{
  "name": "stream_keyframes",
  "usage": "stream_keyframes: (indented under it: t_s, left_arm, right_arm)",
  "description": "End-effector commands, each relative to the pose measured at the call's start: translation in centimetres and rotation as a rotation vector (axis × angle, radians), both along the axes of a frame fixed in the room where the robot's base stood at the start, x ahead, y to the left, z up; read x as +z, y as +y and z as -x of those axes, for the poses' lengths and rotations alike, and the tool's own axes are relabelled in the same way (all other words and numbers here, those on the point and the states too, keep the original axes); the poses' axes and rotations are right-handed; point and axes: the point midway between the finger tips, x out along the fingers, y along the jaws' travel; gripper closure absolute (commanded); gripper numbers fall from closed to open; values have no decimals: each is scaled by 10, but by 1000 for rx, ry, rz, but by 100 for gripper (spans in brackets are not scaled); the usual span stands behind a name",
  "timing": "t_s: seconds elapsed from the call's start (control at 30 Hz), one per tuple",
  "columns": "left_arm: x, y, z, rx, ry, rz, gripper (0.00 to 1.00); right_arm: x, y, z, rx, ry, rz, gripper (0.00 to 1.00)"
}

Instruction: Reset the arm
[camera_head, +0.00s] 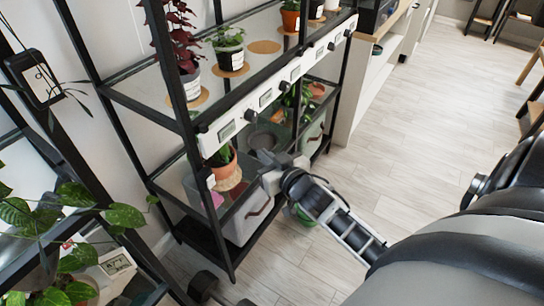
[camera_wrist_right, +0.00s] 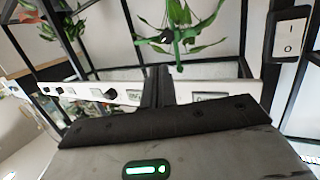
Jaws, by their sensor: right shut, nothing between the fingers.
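My right gripper (camera_head: 266,157) reaches from the right to the front of the black shelf rack (camera_head: 187,143), at about the height of its lower shelf. Its fingers are shut with nothing between them, and they also show shut in the right wrist view (camera_wrist_right: 158,75). In that view a white rail with knobs and labels (camera_wrist_right: 87,92) runs behind the fingers. I cannot tell whether the gripper touches the rack. My left gripper is not in view.
Potted plants stand on the upper shelf, including a dark-red one (camera_head: 178,40) and a small green one (camera_head: 229,47). A terracotta pot (camera_head: 222,163) sits lower. A grey bin (camera_head: 246,220) is underneath. Leafy plants (camera_head: 72,207) fill the left. Pale floor (camera_head: 395,130) is clear at right.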

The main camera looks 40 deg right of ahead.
Motion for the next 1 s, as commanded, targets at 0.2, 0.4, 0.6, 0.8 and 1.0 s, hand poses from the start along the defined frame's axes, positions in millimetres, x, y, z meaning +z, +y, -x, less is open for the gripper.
stream_keyframes:
  t_s: [0.2,0.4,0.6,0.8,1.0]
  left_arm:
    - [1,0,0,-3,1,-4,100]
    - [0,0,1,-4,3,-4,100]
    - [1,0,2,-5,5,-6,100]
    - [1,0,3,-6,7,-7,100]
    - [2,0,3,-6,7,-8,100]
  right_arm:
    - [3,-3,18,1,0,-2,100]
    - [2,-2,20,3,3,-3,100]
    - [-21,43,56,64,114,-13,100]
    - [-45,119,124,199,300,-37,100]
    - [-47,164,167,300,400,-64,100]
